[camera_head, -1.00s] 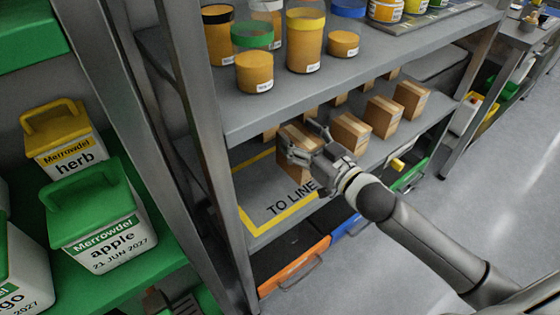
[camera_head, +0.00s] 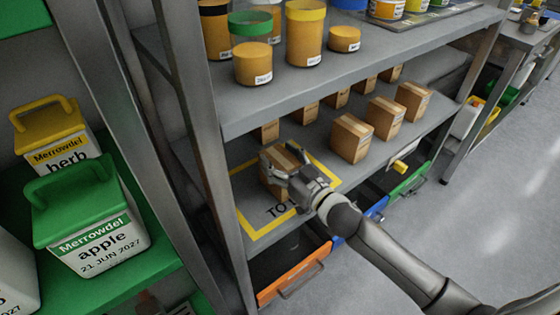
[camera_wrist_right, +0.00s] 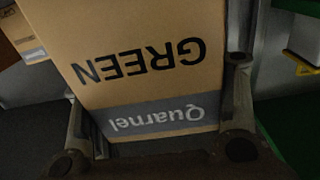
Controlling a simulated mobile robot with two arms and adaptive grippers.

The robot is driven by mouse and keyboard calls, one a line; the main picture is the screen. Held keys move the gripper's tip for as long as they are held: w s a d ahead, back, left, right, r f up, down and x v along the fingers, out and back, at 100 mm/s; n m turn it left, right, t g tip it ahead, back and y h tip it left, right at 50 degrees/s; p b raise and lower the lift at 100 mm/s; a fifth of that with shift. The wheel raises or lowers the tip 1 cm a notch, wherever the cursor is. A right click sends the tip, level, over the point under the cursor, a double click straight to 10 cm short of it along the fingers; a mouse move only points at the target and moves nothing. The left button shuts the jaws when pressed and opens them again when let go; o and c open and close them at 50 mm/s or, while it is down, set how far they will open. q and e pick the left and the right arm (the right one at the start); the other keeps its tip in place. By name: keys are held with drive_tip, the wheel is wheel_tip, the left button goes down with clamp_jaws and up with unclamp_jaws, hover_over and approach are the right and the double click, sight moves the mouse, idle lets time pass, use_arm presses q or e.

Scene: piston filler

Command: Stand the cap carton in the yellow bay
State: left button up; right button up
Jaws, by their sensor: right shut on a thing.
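The cap carton (camera_head: 277,180) is a brown box inside the yellow-outlined bay (camera_head: 262,231) marked "TO…" on the middle shelf. My right gripper (camera_head: 284,170) is shut on it. In the right wrist view the carton (camera_wrist_right: 140,50) fills the space between the fingers of my right gripper (camera_wrist_right: 165,110); it reads "GREEN" and "Quarnel", upside down in that view. The carton looks upright. I cannot tell whether its base touches the shelf. My left gripper is not in view.
Several similar cartons (camera_head: 351,138) stand on the same shelf to the right and behind. The upper shelf (camera_head: 300,90) holds tubs and jars. A steel post (camera_head: 205,130) stands left of the bay. Orange (camera_head: 292,278) and green (camera_head: 412,180) bins sit below. White lidded tubs (camera_head: 98,240) stand at left.

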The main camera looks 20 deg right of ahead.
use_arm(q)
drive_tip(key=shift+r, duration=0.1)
use_arm(e)
drive_tip(key=o, duration=1.2)
drive_tip(key=shift+c, duration=0.2)
drive_tip(key=shift+s, duration=0.15)
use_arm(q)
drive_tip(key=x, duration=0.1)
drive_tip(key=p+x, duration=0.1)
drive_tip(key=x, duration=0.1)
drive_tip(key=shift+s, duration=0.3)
use_arm(e)
drive_tip(key=v, duration=1.1)
drive_tip(key=shift+s+d, duration=0.2)
drive_tip(key=shift+s, duration=0.15)
drive_tip(key=shift+r, duration=0.1)
